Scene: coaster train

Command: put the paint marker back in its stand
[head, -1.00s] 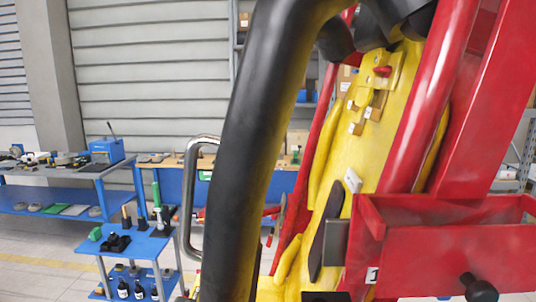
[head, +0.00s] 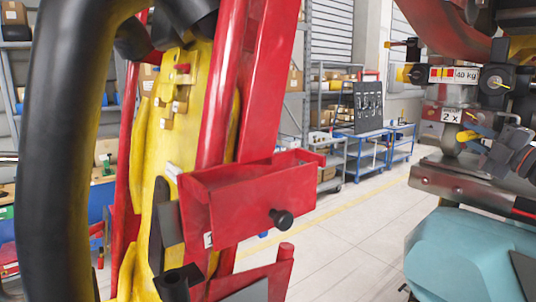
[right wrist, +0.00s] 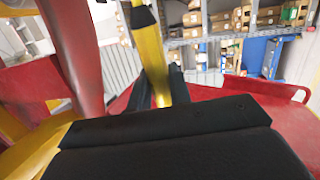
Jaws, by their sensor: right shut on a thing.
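My right gripper (head: 488,146) is a dark shape at the right of the head view, partly cut by the edge. It is shut on a slim yellow paint marker (head: 467,136), whose end sticks out to the left. In the right wrist view the yellow marker (right wrist: 158,62) with a dark band stands between two dark fingertips (right wrist: 159,88). Its lower part is hidden by the black gripper body. My left gripper is not in view. I cannot make out the marker's stand in either view.
A thick black padded bar (head: 60,150) and red tubes rise at the left of the head view. A red box (head: 262,202) with a black knob juts out beside them. Blue carts (head: 368,150) stand further back, with open floor in front.

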